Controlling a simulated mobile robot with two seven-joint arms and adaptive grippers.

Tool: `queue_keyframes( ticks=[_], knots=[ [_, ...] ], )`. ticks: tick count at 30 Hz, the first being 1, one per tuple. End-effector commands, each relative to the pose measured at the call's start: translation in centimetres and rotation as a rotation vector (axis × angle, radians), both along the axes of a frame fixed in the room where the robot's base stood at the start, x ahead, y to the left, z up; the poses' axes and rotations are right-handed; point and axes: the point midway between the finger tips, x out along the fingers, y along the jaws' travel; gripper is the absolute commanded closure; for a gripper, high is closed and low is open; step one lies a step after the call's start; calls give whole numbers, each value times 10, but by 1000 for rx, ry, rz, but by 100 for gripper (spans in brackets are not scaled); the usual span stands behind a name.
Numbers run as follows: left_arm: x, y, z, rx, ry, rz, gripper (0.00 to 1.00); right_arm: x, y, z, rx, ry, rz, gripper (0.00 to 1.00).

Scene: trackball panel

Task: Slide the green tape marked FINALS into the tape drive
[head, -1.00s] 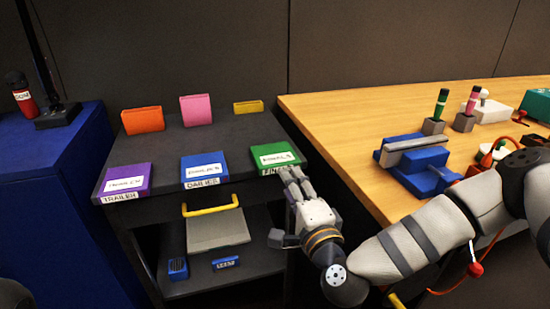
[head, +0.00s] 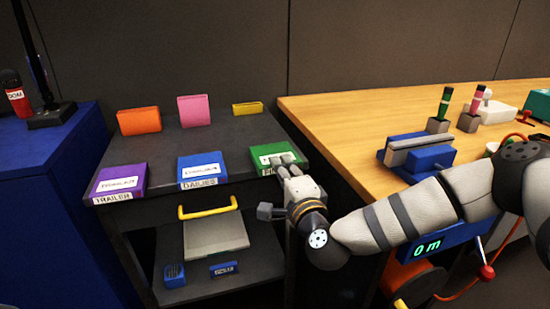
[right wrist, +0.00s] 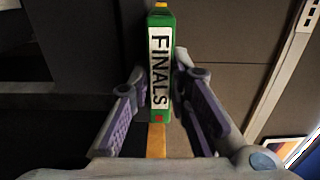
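The green tape marked FINALS (head: 264,153) lies at the right front of the cart's top shelf, beside the blue DAILIES tape (head: 203,166) and the purple TRAILER tape (head: 119,183). My right gripper (head: 286,160) is at its right front edge and hides part of its label in the head view. In the right wrist view, the green tape (right wrist: 160,65) stands between the fingers of the open right gripper (right wrist: 161,82), with gaps beside it; contact is unclear. I cannot tell which device is the tape drive. My left gripper is not in view.
A grey unit with a yellow handle (head: 216,238) sits on the lower shelf. Orange (head: 139,121), pink (head: 194,110) and yellow (head: 248,108) tapes stand at the back. A wooden table (head: 340,115) with a blue device (head: 415,158) is on the right.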

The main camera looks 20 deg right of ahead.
Motion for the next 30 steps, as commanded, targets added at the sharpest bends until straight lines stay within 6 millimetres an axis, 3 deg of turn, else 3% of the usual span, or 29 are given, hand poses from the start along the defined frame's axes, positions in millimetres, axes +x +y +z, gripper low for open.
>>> queue_keyframes(
  ticks=[11,24,30],
  knots=[
    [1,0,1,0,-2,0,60,0,0,2,0,-1,0,100],
    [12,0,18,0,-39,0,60,0,0,31,-1,-5,0,100],
    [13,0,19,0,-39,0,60,0,0,30,0,0,0,100]
  ],
)
